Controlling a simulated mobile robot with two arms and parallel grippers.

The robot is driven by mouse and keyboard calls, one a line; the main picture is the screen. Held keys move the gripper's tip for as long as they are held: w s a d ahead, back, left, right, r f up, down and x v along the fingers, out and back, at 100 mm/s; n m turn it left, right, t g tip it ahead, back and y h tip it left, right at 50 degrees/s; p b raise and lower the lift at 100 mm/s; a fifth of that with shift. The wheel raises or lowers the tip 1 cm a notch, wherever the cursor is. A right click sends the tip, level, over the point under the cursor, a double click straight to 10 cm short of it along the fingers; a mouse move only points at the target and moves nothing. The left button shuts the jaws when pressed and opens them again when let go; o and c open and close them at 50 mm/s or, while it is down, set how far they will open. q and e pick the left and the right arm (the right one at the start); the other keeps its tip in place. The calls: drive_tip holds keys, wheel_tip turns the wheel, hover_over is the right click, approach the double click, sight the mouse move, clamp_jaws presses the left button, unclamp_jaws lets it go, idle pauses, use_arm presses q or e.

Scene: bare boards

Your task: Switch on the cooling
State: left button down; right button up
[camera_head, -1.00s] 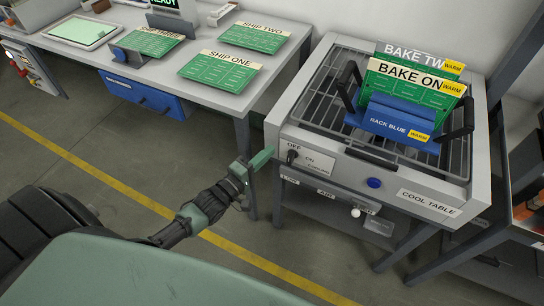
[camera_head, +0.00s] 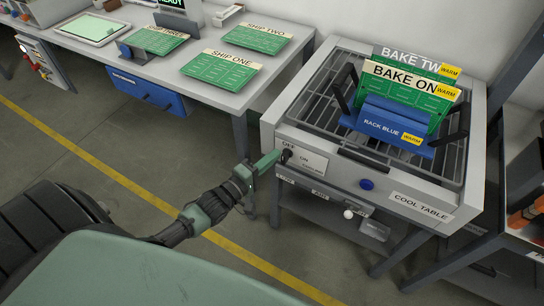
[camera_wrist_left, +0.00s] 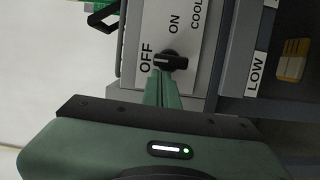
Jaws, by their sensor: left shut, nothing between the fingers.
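The cool table (camera_head: 421,207) stands at the right, with a black knob (camera_head: 287,156) on its front panel between OFF and ON labels. In the left wrist view the knob (camera_wrist_left: 172,62) has its white mark toward OFF. My left gripper (camera_head: 276,159) is shut and empty, its tips at the knob. In the left wrist view the closed fingertips (camera_wrist_left: 163,76) are just below the knob's handle; I cannot tell whether they touch it. My right gripper is not in view.
A blue rack (camera_head: 385,133) with green bake boards (camera_head: 408,92) stands on the grille. A bench (camera_head: 210,103) with green ship boards is at left. Open floor lies in front.

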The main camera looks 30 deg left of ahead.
use_arm(q)
drive_tip(key=shift+r+m+p, duration=0.2)
drive_tip(key=shift+m+p, duration=0.15)
drive_tip(key=shift+m, duration=0.05)
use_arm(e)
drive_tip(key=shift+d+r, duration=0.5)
use_arm(q)
drive_tip(key=shift+d, duration=0.1)
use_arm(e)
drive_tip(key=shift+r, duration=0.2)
use_arm(q)
drive_tip(key=shift+m+p, duration=0.3)
drive_tip(key=shift+p, duration=0.05)
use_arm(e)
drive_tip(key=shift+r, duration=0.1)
